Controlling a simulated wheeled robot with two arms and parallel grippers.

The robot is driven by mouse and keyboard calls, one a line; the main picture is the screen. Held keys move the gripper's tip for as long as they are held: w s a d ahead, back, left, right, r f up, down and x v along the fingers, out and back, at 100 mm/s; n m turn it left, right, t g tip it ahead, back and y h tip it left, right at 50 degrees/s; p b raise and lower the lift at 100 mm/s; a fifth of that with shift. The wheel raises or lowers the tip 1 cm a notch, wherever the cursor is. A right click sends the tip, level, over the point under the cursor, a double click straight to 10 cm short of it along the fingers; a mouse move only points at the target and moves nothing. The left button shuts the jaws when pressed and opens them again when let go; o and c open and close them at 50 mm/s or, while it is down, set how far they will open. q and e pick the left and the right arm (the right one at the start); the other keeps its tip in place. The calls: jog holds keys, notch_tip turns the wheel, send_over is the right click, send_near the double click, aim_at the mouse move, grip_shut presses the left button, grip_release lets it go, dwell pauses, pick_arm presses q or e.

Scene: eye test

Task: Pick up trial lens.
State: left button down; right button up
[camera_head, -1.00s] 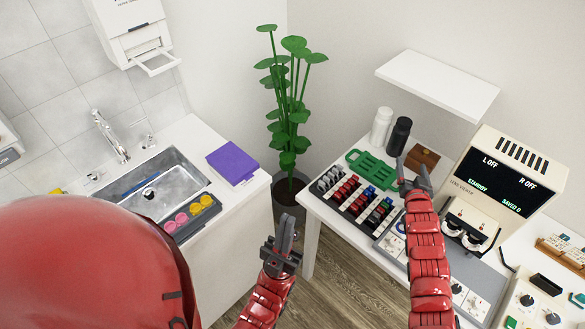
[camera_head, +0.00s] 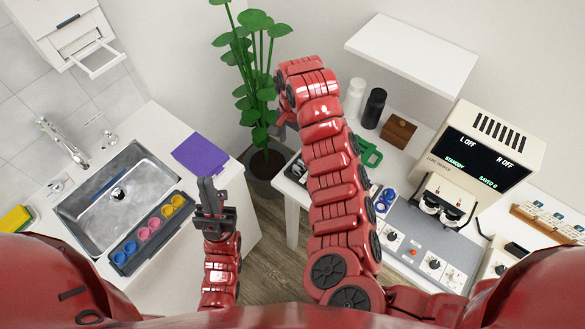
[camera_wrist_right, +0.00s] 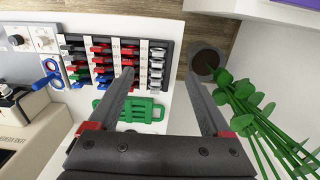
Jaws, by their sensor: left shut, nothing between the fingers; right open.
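In the right wrist view a dark case (camera_wrist_right: 108,37) holds rows of small trial lenses with red (camera_wrist_right: 100,59), blue, green and grey tabs. A blue ring-shaped piece (camera_wrist_right: 52,73) lies beside the case. My right gripper (camera_wrist_right: 161,78) is open, its fingers spread above the table beside the grey-tabbed row (camera_wrist_right: 156,64), with nothing between them. In the head view my right arm hides most of the case, and its gripper is mostly hidden. Which lens is meant cannot be told.
A green slotted holder (camera_wrist_right: 128,109) lies near the case. A white bottle (camera_head: 354,97), a black bottle (camera_head: 374,108), a brown box (camera_head: 399,131) and a lens viewer (camera_head: 487,150) stand on the table. A potted plant (camera_head: 256,70) stands between table and sink counter.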

jog(key=b, duration=0.2)
send_over(296, 167)
notch_tip(296, 167, down, 7)
jog(key=shift+s+a+f+p, duration=0.1)
jog(key=shift+a+f+p, duration=0.15)
jog(key=shift+f, duration=0.15)
jog(key=shift+s+a+f+p, duration=0.1)
jog(key=shift+f+p, duration=0.15)
jog(key=shift+f, duration=0.1)
jog(key=shift+w+f, duration=0.1)
jog(key=shift+f, duration=0.35)
jog(key=shift+d+f+p, duration=0.2)
jog(key=shift+f+p, duration=0.3)
jog(key=shift+p, duration=0.15)
jog(key=f, duration=0.1)
jog(key=f+p, duration=0.1)
jog(key=f, duration=0.1)
jog(key=shift+w+d, duration=0.15)
jog(key=shift+d, duration=0.05)
jog(key=shift+f, duration=0.7)
grip_shut()
